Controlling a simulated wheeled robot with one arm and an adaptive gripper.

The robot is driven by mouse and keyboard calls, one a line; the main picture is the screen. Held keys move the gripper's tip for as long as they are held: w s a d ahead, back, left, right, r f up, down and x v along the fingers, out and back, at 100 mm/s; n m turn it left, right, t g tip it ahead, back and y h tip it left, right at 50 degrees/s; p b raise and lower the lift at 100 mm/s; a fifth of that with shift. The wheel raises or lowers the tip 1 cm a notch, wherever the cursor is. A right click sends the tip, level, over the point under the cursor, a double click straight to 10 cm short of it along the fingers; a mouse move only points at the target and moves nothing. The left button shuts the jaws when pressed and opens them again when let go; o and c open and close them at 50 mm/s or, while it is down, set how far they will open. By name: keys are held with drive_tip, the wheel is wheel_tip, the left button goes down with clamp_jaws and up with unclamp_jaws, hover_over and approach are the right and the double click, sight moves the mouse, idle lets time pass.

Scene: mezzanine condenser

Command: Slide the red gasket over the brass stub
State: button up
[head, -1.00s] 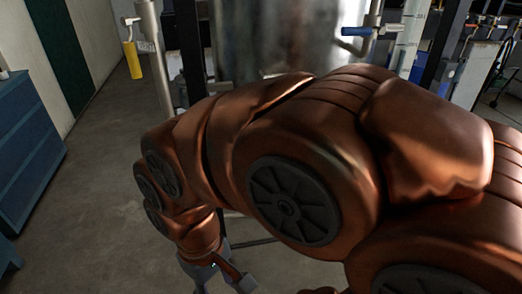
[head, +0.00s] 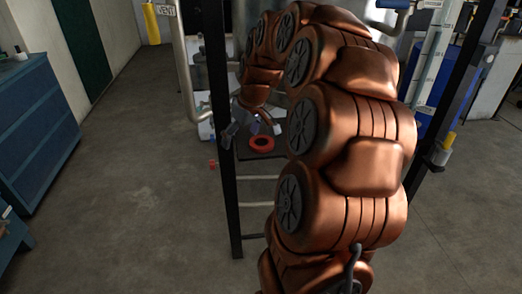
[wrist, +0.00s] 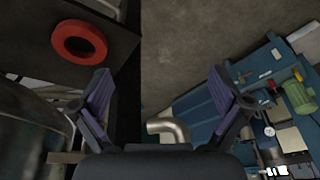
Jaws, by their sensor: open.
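The red gasket (head: 262,149) is a thick ring lying flat on a dark shelf (head: 280,154) inside the black frame. In the wrist view the gasket (wrist: 79,60) is at the upper left, outside the jaws and beyond the left finger. My gripper (head: 248,128) is beside and above the gasket in the head view. In the wrist view my gripper (wrist: 160,78) has its fingers wide apart with nothing between them. I cannot make out the brass stub in either view; my arm hides part of the frame.
Black frame posts (head: 220,120) stand close to my arm. A silver bent pipe (head: 185,70) is at the left of the tank (head: 230,50). A blue drawer cabinet (head: 35,120) is at the far left. The floor between is clear.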

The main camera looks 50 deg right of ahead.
drive_tip(key=t+h+b, duration=0.1)
approach(259, 144)
drive_tip(key=shift+m, duration=0.4)
drive_tip(key=shift+p+x, duration=0.75)
drive_tip(key=shift+x, duration=2.6)
drive_tip(key=shift+s, duration=0.1)
drive_tip(key=c, duration=0.9)
drive_tip(key=shift+r, duration=0.1)
drive_tip(key=shift+c, duration=0.2)
